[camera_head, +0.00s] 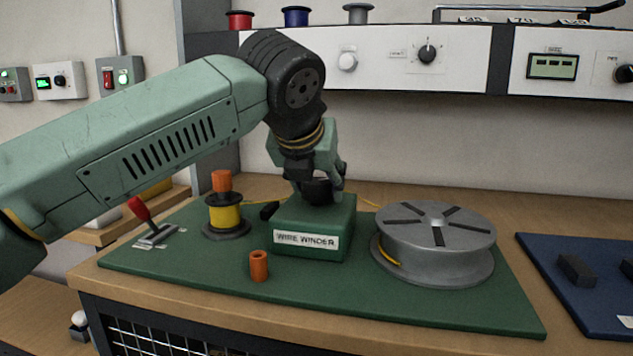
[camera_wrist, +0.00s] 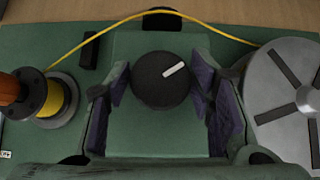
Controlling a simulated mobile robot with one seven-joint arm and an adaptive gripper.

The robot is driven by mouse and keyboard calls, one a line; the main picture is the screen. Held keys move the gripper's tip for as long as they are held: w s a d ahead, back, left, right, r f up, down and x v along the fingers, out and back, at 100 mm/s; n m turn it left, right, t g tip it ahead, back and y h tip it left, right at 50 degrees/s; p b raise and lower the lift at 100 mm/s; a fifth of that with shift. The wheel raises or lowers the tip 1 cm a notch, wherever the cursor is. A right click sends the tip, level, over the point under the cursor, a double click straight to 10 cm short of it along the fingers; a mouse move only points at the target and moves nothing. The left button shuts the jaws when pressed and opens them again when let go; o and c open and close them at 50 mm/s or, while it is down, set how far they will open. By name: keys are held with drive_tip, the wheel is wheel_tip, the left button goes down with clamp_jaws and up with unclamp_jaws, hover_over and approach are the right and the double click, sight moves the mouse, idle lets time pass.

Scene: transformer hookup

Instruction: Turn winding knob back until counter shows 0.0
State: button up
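The winding knob (camera_wrist: 162,80) is a round black knob with a white pointer mark, on top of the green box labelled WIRE WINDER (camera_head: 306,240). In the wrist view the mark points to the upper right. My gripper (camera_head: 319,185) is over the box, with its fingers on both sides of the knob. In the wrist view the fingertips (camera_wrist: 161,78) appear to touch the knob's left and right sides. The head view shows only part of the knob (camera_head: 317,190) between the fingers. No counter reading of 0.0 or any other value is legible.
A yellow wire spool (camera_head: 225,217) stands left of the winder and a large grey reel (camera_head: 436,240) right of it. A yellow wire (camera_wrist: 110,29) runs behind the box. An orange cylinder (camera_head: 259,266) stands in front, a red-handled lever (camera_head: 147,217) at left. A display (camera_head: 552,66) is on the back panel.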

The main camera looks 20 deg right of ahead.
drive_tip(key=o, duration=0.3)
drive_tip(key=v, duration=1.2)
drive_tip(key=shift+d, duration=0.1)
